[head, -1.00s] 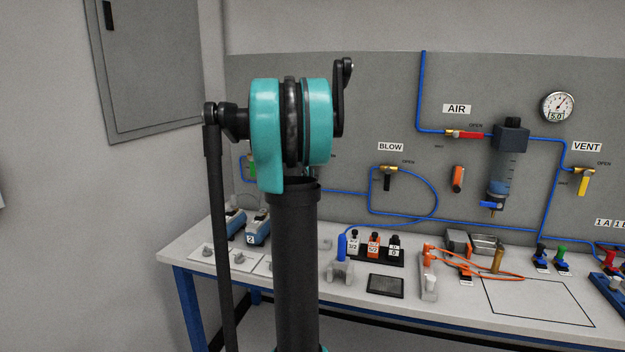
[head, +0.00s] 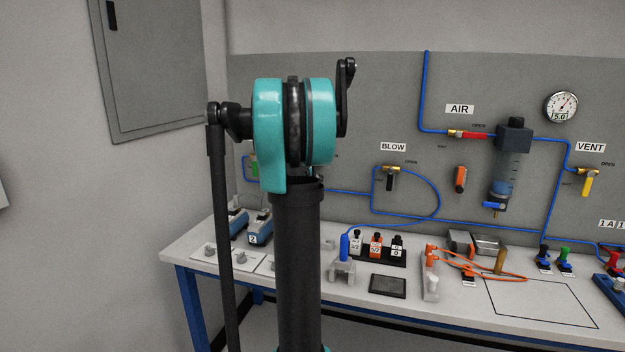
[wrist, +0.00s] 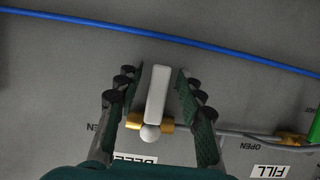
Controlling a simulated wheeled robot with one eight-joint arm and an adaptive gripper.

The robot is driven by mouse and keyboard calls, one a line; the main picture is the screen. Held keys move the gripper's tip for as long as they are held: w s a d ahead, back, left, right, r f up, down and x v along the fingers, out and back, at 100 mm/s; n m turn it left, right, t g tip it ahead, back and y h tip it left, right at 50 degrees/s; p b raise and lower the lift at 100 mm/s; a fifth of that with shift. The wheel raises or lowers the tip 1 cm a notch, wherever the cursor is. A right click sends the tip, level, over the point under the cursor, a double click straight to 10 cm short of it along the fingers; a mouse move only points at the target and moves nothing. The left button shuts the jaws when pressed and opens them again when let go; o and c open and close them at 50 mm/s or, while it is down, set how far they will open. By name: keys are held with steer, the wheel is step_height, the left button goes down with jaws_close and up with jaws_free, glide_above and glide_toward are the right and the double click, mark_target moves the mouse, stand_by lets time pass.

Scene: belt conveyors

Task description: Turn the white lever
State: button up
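The white lever (wrist: 158,92) shows in the wrist view as a pale bar on a brass valve (wrist: 134,121), with a round white knob at its lower end. My gripper (wrist: 156,76) is open, with one dark green finger on each side of the lever. A narrow gap shows between the lever and each finger; I cannot tell whether either touches lower down. In the head view my arm hides the lever and the gripper.
A blue hose (wrist: 150,34) crosses the panel above the lever in the wrist view. A grey tube (wrist: 225,132) runs right to a green-handled valve (wrist: 312,128) near the FILL label (wrist: 268,171). In the head view a workbench (head: 330,297) with several fittings stands below the panel.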

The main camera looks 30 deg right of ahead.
steer(key=v, duration=1.2)
stand_by(0.4)
steer(key=s+a+f+n+g+y, duration=0.1)
steer(key=s+a+f+n+y, duration=0.25)
steer(key=a+f, duration=0.55)
steer(key=s+a+f+n+y, duration=0.3)
steer(key=s+a+f, duration=0.25)
steer(key=a, duration=0.65)
steer(key=s+a+f+n+g+y, duration=0.1)
steer(key=s+a+f+n+y, duration=0.3)
steer(key=a+f, duration=0.55)
steer(key=s+a+f+g, duration=0.1)
steer(key=s+f, duration=0.4)
steer(key=s, duration=0.7)
steer(key=shift+f+g, duration=0.15)
steer(key=shift+g, duration=0.65)
steer(key=shift+m, duration=0.25)
